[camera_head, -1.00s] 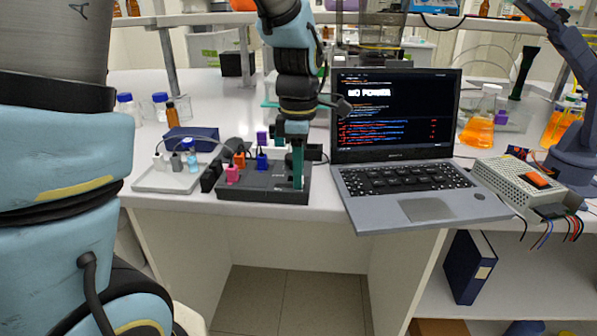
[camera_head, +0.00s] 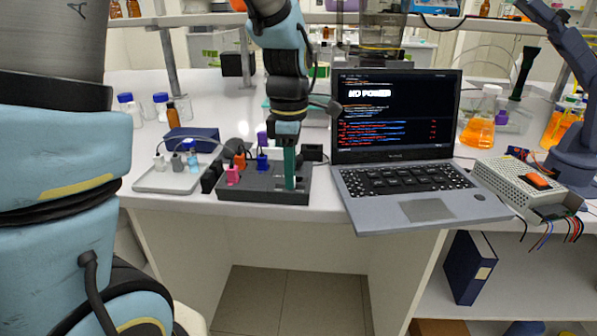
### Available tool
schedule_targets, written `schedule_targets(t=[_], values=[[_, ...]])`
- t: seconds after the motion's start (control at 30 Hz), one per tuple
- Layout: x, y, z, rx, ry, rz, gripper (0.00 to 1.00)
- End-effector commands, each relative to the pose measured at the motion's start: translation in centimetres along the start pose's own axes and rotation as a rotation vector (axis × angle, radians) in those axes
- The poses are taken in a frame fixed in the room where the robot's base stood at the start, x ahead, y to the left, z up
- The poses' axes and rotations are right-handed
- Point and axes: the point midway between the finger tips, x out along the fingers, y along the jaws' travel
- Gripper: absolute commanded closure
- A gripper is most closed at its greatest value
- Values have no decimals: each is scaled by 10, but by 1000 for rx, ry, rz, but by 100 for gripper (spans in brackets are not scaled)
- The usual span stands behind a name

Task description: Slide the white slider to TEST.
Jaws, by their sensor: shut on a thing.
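My gripper (camera_head: 289,183) points straight down at the right part of the dark membrane rig (camera_head: 262,196), which stands near the bench's front edge. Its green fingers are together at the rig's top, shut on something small. I take this to be the white slider, but the fingers hide it and I cannot see it. A light strip shows on the rig's top beside the fingertips. The TEST marking is too small to read.
Pink, orange, blue and purple plugs (camera_head: 262,161) stand on the rig left of my gripper. A laptop (camera_head: 405,186) reading "NO POWER" is close at right, then a power supply (camera_head: 515,185).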

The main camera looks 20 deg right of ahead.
Motion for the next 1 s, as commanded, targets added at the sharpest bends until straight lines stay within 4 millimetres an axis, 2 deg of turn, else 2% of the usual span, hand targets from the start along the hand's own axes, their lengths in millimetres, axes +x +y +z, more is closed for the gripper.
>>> schedule_targets(t=[0.03,0.13,0.43,0.47,0.7,1.0], values=[[-1,0,-10,-6,0,-1,100],[-1,0,-21,-5,0,1,100],[0,0,-25,-3,2,0,100],[0,0,-25,-3,2,0,72],[0,0,-24,-2,1,1,45],[-2,0,-23,-1,0,2,45]])
